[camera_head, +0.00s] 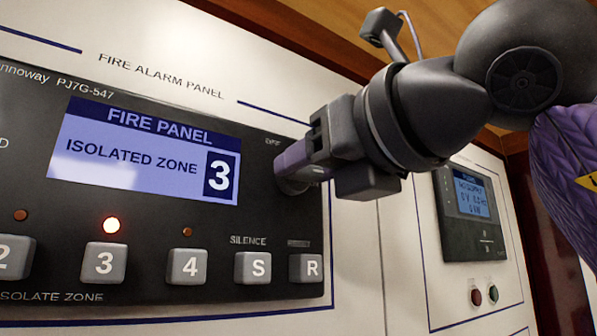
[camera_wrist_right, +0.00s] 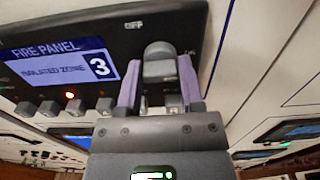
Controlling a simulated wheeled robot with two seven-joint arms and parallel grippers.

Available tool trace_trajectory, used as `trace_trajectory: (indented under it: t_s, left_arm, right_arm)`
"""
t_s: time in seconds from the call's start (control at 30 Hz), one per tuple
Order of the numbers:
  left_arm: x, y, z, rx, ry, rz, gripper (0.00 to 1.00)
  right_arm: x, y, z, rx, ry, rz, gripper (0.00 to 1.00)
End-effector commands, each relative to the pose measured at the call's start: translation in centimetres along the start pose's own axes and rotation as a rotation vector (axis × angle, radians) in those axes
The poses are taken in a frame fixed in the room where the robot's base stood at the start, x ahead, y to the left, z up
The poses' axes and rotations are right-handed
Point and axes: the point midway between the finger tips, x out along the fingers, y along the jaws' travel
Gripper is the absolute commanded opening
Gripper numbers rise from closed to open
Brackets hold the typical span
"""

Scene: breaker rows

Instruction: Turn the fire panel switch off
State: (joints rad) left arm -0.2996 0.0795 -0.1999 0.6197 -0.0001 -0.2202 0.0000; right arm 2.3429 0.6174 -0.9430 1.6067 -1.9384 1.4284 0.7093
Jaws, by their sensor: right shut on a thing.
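The black fire alarm panel (camera_head: 250,210) fills the left of the head view. Its blue display (camera_head: 145,150) reads "FIRE PANEL, ISOLATED ZONE 3". The grey rotary switch (camera_head: 292,186) sits at the panel's right side, mostly hidden by my right gripper (camera_head: 295,163). In the wrist view the switch (camera_wrist_right: 159,58) stands between the two purple fingers of my right gripper (camera_wrist_right: 159,82), which is shut on it. An "OFF" label (camera_wrist_right: 133,25) shows above and slightly left of the switch. The exact switch setting is hard to tell. My left gripper is not in view.
Grey buttons 2, 3 (camera_head: 105,262), 4, S and R line the panel's bottom. A red lamp (camera_head: 111,225) glows above button 3. To the right is another panel with a small display (camera_head: 472,197) and red and green buttons. A wooden frame edges the top.

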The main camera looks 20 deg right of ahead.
Motion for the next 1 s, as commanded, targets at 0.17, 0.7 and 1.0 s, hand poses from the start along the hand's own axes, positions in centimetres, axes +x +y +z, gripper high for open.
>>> trace_trajectory:
  t_s: [0.17, 0.7, 1.0]
  left_arm:
    - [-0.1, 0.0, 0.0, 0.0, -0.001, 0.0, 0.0]
    - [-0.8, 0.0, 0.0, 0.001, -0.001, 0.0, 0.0]
    - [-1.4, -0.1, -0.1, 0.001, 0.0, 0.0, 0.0]
  right_arm:
    - [-0.1, 0.1, 0.2, -0.095, -0.005, 0.0, 0.0]
    - [-0.1, 0.3, 0.2, -0.593, -0.007, -0.002, 0.0]
    - [-0.1, 0.3, 0.1, -0.877, -0.007, -0.004, 0.0]
